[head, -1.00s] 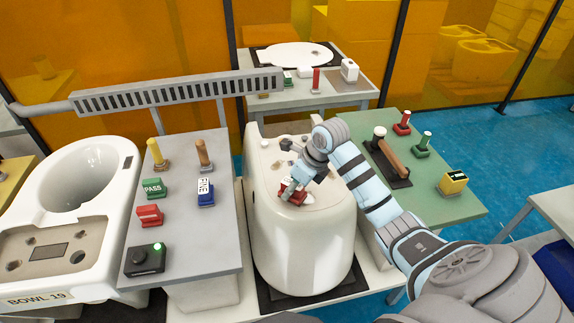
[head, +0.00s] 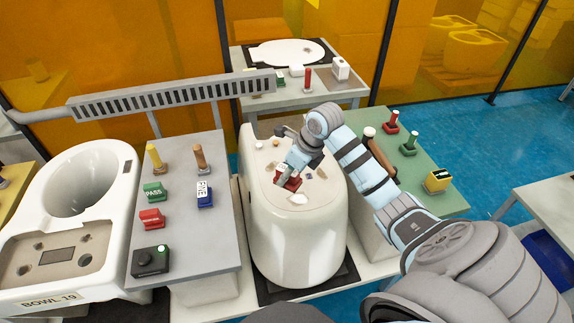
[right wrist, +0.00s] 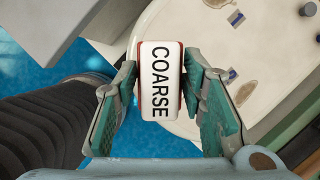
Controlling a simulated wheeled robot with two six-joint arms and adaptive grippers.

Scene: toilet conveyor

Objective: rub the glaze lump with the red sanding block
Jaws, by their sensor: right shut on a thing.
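The red sanding block (head: 292,184) has a white top lettered COARSE, clear in the right wrist view (right wrist: 160,82). My right gripper (head: 285,174) is shut on it, a finger on either side. It holds the block over the top of the white ceramic bowl (head: 295,240); whether the block touches the surface cannot be told. A small whitish raised spot (head: 298,199), which looks like the glaze lump, lies on the bowl's top just in front of the block. Several brownish and dark marks lie around it. My left gripper is not in view.
A grey table (head: 185,235) at left holds stamps, a red block, a blue FINE block and a black box with a green light. A green table (head: 430,205) at right carries more tools. A bowl marked BOWL 19 (head: 110,215) stands far left.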

